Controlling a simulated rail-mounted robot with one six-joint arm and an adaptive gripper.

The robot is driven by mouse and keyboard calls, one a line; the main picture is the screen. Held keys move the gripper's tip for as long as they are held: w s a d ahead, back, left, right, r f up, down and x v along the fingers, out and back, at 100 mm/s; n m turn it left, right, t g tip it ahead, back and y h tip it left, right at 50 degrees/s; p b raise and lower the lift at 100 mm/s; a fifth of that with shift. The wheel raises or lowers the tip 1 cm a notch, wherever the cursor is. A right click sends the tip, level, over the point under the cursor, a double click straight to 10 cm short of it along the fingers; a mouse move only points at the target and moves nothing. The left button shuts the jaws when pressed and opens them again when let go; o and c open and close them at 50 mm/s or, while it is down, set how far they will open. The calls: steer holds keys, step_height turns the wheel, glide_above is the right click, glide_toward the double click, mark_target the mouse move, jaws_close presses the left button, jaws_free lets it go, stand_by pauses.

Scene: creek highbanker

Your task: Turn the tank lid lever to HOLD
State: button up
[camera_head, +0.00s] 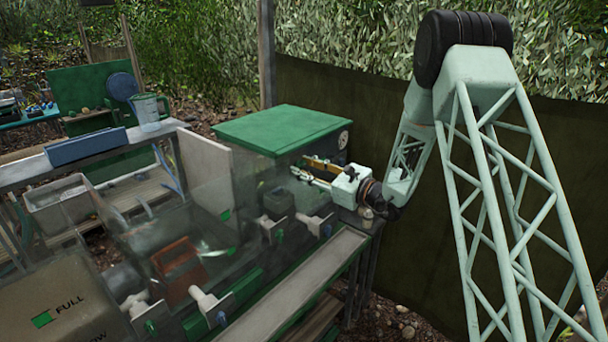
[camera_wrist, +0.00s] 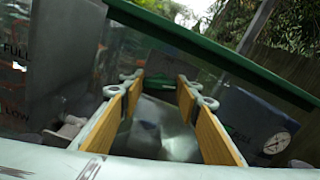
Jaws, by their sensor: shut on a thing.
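The green tank lid (camera_head: 285,128) is the flat top of the tank at the middle of the head view. Its green edge (camera_wrist: 215,52) slants across the top of the wrist view. My gripper (camera_head: 309,169) is level, just below the lid's front edge, pointing left. In the wrist view my gripper (camera_wrist: 158,82) shows two yellow-padded fingers set apart, with a blurred grey shape between them. It is shut on what I take to be the tank lid lever. The lever's outline and its HOLD mark cannot be made out.
A round gauge (camera_wrist: 277,143) sits right of the fingers. Clear-walled tanks with white valve fittings (camera_head: 210,304) stand to the left, next to a box marked FULL (camera_head: 62,308). A jug (camera_head: 149,111) stands on a ledge behind. A dark screen (camera_head: 390,125) closes the back right.

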steer(key=shift+f+n+b, duration=0.2)
steer(key=shift+n+b, duration=2.5)
steer(key=shift+b, duration=2.45)
steer(key=n+b, duration=0.3)
steer(key=b, duration=0.3)
steer(key=shift+n+b, duration=0.4)
steer(key=shift+r+n+b, duration=0.1)
steer(key=shift+n+b, duration=0.9)
steer(key=shift+n, duration=1.8)
steer(key=o, duration=0.8)
steer(key=shift+r, duration=0.1)
steer(key=shift+o, duration=0.2)
